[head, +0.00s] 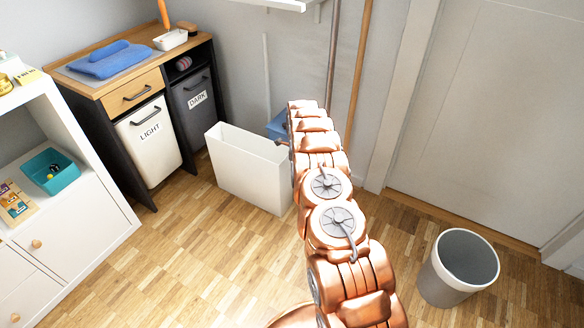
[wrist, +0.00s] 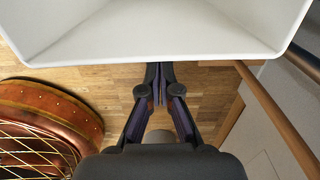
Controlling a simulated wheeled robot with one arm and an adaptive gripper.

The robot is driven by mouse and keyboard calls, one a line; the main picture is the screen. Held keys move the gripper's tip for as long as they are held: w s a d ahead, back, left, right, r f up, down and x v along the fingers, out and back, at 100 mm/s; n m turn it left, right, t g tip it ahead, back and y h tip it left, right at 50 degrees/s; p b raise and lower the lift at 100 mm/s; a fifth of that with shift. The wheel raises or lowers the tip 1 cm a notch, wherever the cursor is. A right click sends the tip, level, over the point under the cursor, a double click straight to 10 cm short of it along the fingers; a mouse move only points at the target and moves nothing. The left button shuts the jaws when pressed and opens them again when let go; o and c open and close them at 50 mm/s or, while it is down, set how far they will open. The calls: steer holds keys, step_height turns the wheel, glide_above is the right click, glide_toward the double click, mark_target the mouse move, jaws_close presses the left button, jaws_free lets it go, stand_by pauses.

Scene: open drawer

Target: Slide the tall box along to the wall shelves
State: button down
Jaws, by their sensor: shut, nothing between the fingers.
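A white open-topped container, apparently the same box (wrist: 150,30), fills the top of the wrist view. My gripper (wrist: 159,70) is shut and empty, with its fingertips at the lower edge of the box; I cannot tell whether they touch. The gripper is hidden behind the arm in the head view. A white wall shelf (head: 275,4) is partly visible at the top.
The hamper cabinet (head: 165,85) and a white shelf unit (head: 85,150) stand on the left. A blue item (head: 278,125) is behind the box. Poles (head: 358,75) lean near the wall. A grey bin (head: 460,268) stands at right. The floor left of my arm is clear.

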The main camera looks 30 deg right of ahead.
steer(key=s+a+r+n+p, duration=0.1)
steer(key=a+r+n+p, duration=0.2)
steer(key=r, duration=0.7)
steer(key=s+a+r+n+y+p, duration=0.1)
steer(key=a+r+p, duration=0.25)
steer(key=r, duration=0.65)
steer(key=s+a+r+n+p, duration=0.1)
steer(key=a+r+n+p, duration=0.2)
steer(key=r, duration=0.6)
steer(key=s+a+r+n+p, duration=0.4)
steer(key=s+a+r, duration=0.15)
steer(key=r, duration=0.45)
steer(key=s+a+r+n+p, duration=0.35)
steer(key=s+a+r, duration=0.2)
steer(key=r, duration=0.45)
steer(key=s+a+r+n+g+p, duration=0.15)
steer(key=s+r+n+p, duration=0.25)
steer(key=s+r, duration=0.4)
steer(key=s+a+r+n+p, duration=0.35)
steer(key=s+r, duration=0.25)
steer(key=s, duration=0.4)
steer(key=s+r+n+p, duration=0.3)
steer(key=s+n+p, duration=0.1)
steer(key=s, duration=0.5)
steer(key=s+r+n+h+p, duration=0.1)
steer(key=s+r+n+p, duration=0.2)
steer(key=s, duration=0.7)
steer(key=shift+r+n+p, duration=0.3)
steer(key=shift+n+p, duration=0.1)
steer(key=shift+p, duration=0.05)
